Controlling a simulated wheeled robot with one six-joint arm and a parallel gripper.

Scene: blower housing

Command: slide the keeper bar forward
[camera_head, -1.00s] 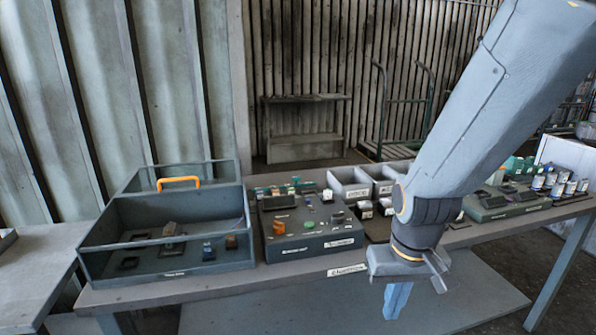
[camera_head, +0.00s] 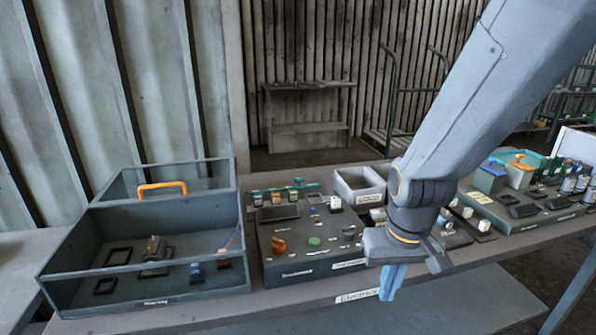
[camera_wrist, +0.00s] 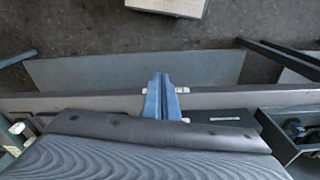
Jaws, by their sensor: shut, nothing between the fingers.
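My gripper (camera_head: 392,282) hangs in front of the workbench's front edge, fingers pointing down and together with nothing between them. In the wrist view the blue fingers (camera_wrist: 162,97) also show closed, over the bench edge and the lower shelf. I cannot pick out the keeper bar for certain. A dark grey control panel (camera_head: 300,252) left of the gripper carries an orange knob (camera_head: 279,245), a green button (camera_head: 314,241) and several small parts. My arm hides part of the bench right of the panel.
A grey open box (camera_head: 150,295) with an orange handle (camera_head: 162,188) holds small parts at the left. A pale bin (camera_head: 358,188) stands behind the panel. Another panel (camera_head: 520,215) with bottles is at the right. The bench's front edge (camera_head: 330,300) is mostly bare.

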